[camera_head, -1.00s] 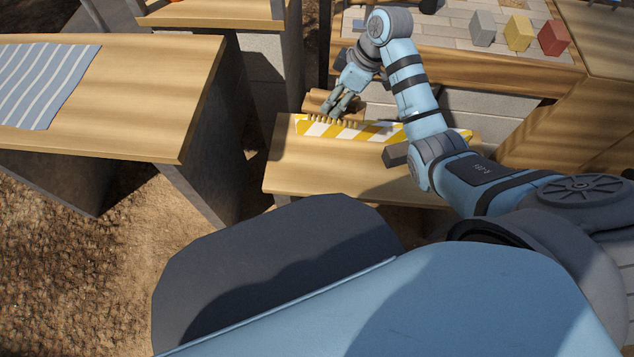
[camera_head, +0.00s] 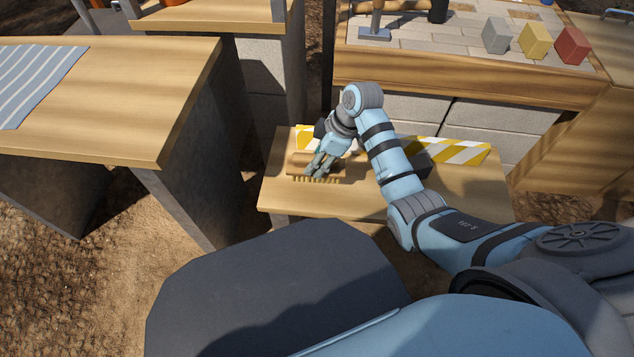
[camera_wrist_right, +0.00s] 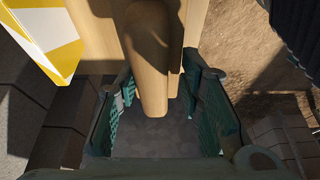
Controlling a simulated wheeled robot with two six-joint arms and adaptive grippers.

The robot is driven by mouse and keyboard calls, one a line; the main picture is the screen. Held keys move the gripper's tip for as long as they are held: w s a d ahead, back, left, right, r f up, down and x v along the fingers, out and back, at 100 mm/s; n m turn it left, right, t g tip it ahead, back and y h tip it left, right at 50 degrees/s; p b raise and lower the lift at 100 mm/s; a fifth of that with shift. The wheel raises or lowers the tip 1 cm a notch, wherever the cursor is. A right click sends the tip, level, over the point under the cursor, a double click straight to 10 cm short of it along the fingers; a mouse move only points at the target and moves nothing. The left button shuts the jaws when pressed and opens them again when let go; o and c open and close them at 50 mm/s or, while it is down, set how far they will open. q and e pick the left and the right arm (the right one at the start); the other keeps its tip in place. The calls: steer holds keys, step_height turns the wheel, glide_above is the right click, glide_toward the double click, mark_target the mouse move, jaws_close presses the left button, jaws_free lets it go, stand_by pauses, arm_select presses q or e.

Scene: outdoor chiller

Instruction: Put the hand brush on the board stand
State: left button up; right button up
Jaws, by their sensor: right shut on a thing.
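The hand brush (camera_head: 300,170) is wooden with a row of pale bristles pointing down. My right gripper (camera_head: 318,168) is shut on it, over the left part of a low wooden stand (camera_head: 275,195), in front of its striped board. I cannot tell whether the bristles touch the top. In the right wrist view the brush's rounded wooden body (camera_wrist_right: 148,75) lies between the fingers (camera_wrist_right: 155,105), with the stand top (camera_wrist_right: 95,30) beyond. My left gripper is not in view.
A yellow-and-white striped board (camera_head: 460,151) runs along the stand's back edge. A wooden table (camera_head: 120,110) with a striped cloth (camera_head: 35,85) is at left. A paved worktop behind carries grey (camera_head: 496,35), yellow (camera_head: 535,41) and red blocks (camera_head: 573,45).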

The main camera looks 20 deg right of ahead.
step_height(320, 180, down, 5)
steer(key=shift+f+b, duration=0.1)
steer(key=shift+b, duration=1.1)
steer(key=shift+f+p, duration=0.1)
steer(key=shift+p, duration=0.3)
steer(key=shift+f, duration=0.1)
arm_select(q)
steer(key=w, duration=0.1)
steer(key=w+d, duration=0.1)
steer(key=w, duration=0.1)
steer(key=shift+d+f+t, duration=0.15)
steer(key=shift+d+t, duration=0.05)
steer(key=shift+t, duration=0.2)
arm_select(e)
steer(key=shift+f, duration=0.1)
steer(key=shift+f, duration=0.3)
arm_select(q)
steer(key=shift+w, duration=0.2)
arm_select(e)
steer(key=o, duration=1)
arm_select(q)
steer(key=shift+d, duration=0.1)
